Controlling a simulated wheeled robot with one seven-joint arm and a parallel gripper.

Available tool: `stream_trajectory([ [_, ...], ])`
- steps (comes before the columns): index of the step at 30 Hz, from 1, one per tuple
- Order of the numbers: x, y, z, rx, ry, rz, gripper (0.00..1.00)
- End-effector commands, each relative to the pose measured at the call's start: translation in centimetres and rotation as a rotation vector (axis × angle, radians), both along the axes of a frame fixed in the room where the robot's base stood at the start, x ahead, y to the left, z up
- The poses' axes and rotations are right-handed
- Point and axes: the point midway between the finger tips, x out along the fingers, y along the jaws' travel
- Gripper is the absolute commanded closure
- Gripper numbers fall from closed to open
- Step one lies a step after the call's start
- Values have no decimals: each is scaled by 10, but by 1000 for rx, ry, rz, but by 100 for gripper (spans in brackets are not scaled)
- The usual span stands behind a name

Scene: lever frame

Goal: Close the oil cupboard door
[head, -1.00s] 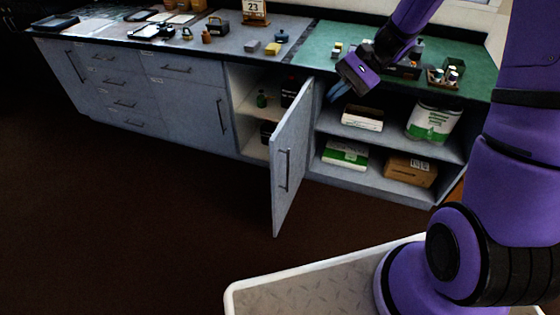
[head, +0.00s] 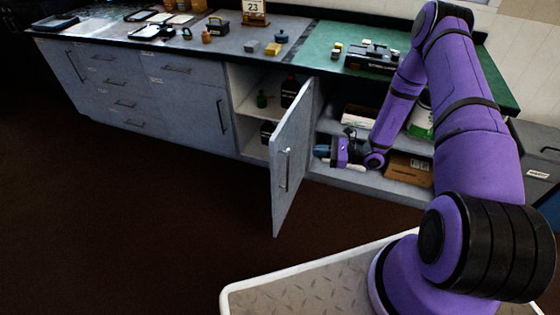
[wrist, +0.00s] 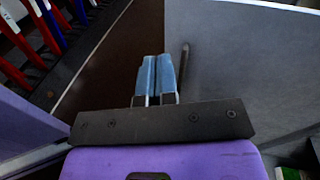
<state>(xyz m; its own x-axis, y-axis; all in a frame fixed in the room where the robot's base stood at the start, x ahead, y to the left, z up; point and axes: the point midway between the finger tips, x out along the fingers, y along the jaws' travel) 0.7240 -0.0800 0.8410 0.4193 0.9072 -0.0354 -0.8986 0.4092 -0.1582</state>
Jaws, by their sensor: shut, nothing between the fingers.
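The oil cupboard door (head: 293,165) is a grey panel with a bar handle (head: 285,170), standing open and jutting out from the counter front.
Open shelves (head: 340,180) hold boxes and a green-white container, partly behind my arm. The counter top (head: 240,35) carries several small items. The dark floor (head: 130,220) before the cupboards is clear. Red and blue objects (wrist: 40,35) show in the wrist view.

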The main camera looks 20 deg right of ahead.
Motion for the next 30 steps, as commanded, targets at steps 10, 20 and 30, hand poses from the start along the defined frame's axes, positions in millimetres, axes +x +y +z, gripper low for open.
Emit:
stream_trajectory([
  [10, -15, -9, -84, 107, 108, -223, 100],
  [20, -4, 7, -91, 115, 117, -241, 100],
  [30, 35, 56, -91, 113, 116, -240, 100],
])
